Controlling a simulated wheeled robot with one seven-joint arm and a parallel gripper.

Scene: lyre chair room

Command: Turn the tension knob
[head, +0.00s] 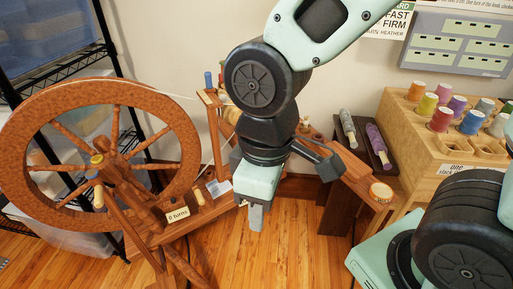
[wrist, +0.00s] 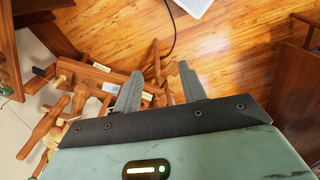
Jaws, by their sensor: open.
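A wooden spinning wheel stands at the left in the head view, its large rim (head: 22,125) upright. A small card reading "0 turns" (head: 177,214) is on its bench, beside a pale wooden peg (head: 198,197). A round light wooden piece (head: 381,192) with small lettering sits at the end of a sloping board to the right. I cannot tell for certain which of these is the tension knob. My gripper (head: 256,216) points down in front of the bench, right of the card. In the wrist view my gripper (wrist: 158,88) is open, with wooden parts behind its fingers and nothing held.
A wooden rack (head: 455,160) of colored thread spools stands at the right, near a dark stand (head: 352,152) with two wrapped rods. Black metal shelving (head: 85,60) is behind the wheel. Bare wooden floor (head: 290,235) lies open in front.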

